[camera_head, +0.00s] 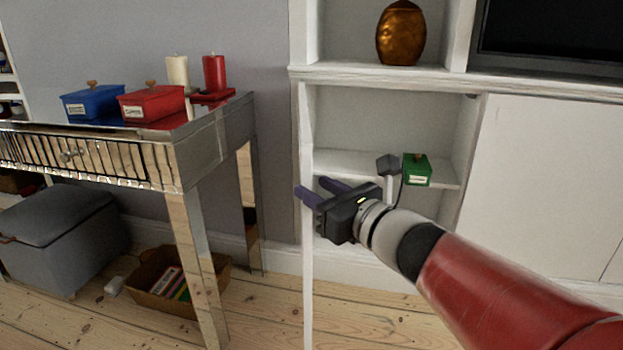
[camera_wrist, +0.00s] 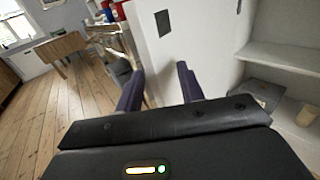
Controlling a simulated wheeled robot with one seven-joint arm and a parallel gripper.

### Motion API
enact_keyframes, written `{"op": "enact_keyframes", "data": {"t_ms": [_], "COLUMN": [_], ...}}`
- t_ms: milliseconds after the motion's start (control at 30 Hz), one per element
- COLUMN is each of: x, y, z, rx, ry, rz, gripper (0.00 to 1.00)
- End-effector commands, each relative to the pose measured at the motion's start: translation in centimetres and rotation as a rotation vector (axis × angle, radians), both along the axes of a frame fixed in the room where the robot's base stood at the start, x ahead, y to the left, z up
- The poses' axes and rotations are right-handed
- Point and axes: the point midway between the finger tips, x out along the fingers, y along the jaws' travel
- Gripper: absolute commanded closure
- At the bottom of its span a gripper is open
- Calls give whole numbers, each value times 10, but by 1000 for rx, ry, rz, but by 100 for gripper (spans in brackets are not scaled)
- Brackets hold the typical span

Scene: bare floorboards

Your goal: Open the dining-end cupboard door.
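The cupboard (camera_head: 385,155) stands open in the head view, with its shelves showing. A narrow white upright, seen nearly edge-on, runs down to the floor at its left (camera_head: 307,285); it looks like the door swung outward. In the wrist view a broad white panel (camera_wrist: 205,45), likely this door, stands left of the shelves. My gripper (camera_head: 312,188) is in front of the opening at its left side, overlapping the upright. In the wrist view its two purple fingers (camera_wrist: 158,82) are apart with nothing held between them. Contact with the panel cannot be told.
A green box (camera_head: 417,170) sits on the cupboard shelf. A mirrored table (camera_head: 185,160) with blue and red boxes and candles stands left. A grey chest (camera_head: 60,240) and a basket (camera_head: 165,300) are below it. Bare floorboards (camera_head: 265,315) lie in front.

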Motion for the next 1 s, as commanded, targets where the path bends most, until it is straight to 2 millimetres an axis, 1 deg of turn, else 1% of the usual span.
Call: {"op": "enact_keyframes", "data": {"t_ms": [100, 233, 567, 667, 767, 867, 933, 1000], "x": [-13, -20, -22, -28, -45, -71, -89, -108], "y": [-11, -17, -18, -15, -8, -4, -6, -12], "z": [1, 0, 0, -1, -5, -18, -30, -43], "rx": [-2, -1, -4, -67, -239, -509, -720, -929], "ry": [-3, -1, -3, -25, -89, -191, -276, -359], "rz": [0, 1, 3, 25, 87, 192, 280, 377], "gripper": [62, 62, 62, 62, 62, 62, 62, 62]}}
